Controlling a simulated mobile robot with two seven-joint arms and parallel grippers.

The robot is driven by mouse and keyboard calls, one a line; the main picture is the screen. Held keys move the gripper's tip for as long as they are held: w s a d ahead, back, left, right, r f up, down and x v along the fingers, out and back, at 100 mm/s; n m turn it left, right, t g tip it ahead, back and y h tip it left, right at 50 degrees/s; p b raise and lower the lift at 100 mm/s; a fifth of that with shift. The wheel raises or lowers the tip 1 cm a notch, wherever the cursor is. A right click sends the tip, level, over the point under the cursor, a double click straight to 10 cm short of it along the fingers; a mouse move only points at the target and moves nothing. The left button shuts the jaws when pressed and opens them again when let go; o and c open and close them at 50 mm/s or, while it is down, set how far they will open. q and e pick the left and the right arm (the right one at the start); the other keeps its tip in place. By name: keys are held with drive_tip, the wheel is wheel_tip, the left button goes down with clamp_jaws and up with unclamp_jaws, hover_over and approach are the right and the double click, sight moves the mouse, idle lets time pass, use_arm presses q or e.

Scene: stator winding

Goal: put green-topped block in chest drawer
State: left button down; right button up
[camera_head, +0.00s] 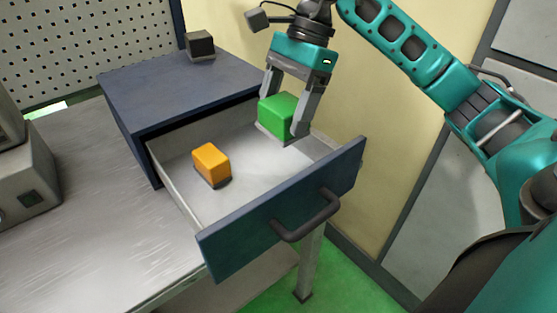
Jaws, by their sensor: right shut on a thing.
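The green-topped block (279,114) is between the fingers of my right gripper (287,122), which is shut on it. The gripper points down over the back right part of the open drawer. The block is at or just above the drawer floor; I cannot tell whether it touches it. The chest (180,93) is dark blue-grey and stands on the table. Its drawer (285,205) is pulled out toward the front right, with a dark curved handle (308,217). My left gripper does not show.
An orange-topped block (211,163) sits in the drawer, left of the green one. A dark block (200,45) stands on the chest top. A grey machine (25,170) is at the left on the metal table (90,240). A yellow wall (400,130) rises behind my right arm.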

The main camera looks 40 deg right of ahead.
wheel_tip(320, 180, down, 11)
drive_tip(key=shift+w+r+b, duration=0.1)
drive_tip(key=shift+b, duration=0.3)
drive_tip(key=shift+f, duration=0.2)
drive_tip(key=o, duration=1.3)
drive_tip(key=v, duration=1.2)
drive_tip(key=shift+p, duration=0.35)
drive_tip(key=shift+r, duration=0.1)
